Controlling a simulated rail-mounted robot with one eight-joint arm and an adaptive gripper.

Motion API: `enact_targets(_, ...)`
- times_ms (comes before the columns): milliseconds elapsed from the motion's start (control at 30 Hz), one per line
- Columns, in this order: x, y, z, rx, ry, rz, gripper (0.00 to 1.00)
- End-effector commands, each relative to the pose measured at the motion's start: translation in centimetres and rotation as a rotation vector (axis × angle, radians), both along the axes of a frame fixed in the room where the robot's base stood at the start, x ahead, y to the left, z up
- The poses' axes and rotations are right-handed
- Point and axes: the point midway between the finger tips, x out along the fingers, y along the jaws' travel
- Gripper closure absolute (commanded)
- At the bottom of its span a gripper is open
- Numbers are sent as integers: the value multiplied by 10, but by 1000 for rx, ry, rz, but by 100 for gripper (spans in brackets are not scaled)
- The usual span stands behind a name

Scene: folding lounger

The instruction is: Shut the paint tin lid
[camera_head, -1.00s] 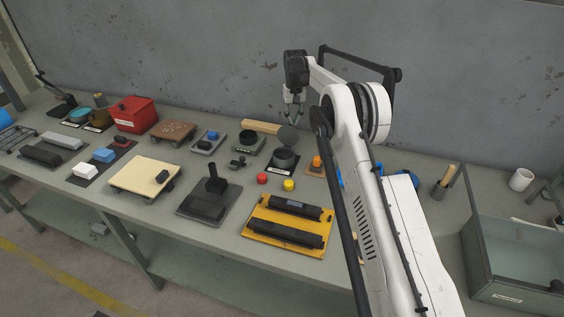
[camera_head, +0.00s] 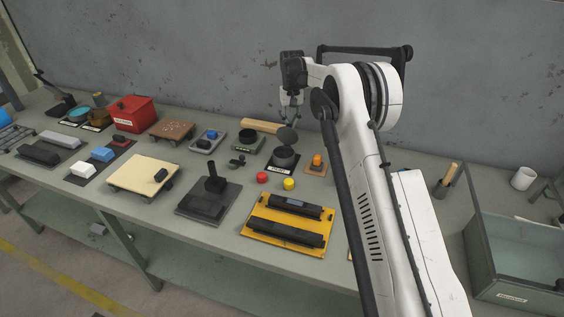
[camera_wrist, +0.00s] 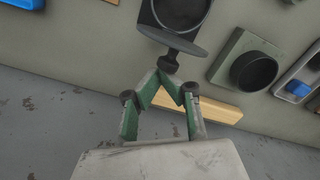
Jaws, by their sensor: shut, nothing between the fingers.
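The paint tin is a dark open cylinder (camera_head: 284,158) on a black labelled base near the back of the bench. Its round grey lid (camera_head: 288,136) stands tilted up at the tin's back edge. In the wrist view the tin (camera_wrist: 182,10) is at the top, with the lid (camera_wrist: 170,38) edge-on below it and a dark knob on the lid's outer side. My gripper (camera_head: 290,116) is behind and above the lid, shut and empty. In the wrist view its green fingers (camera_wrist: 170,80) are close to the knob; I cannot tell if they touch it.
A wooden bar (camera_head: 262,126) lies behind the tin. A square block with a round dark opening (camera_head: 248,142) stands to its left. Red (camera_head: 262,177) and yellow (camera_head: 289,184) buttons are in front, and an orange-topped piece (camera_head: 317,162) is at right.

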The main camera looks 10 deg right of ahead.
Motion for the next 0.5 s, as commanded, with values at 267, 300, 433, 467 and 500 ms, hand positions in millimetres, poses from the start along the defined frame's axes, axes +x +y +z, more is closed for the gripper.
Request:
enact_targets(267,-11,6,-1,0,0,1,100)
enact_targets(300,-12,7,-1,0,0,1,100)
enact_targets(433,-17,9,-1,0,0,1,100)
enact_targets(467,-19,10,-1,0,0,1,100)
enact_targets(500,-20,11,-1,0,0,0,100)
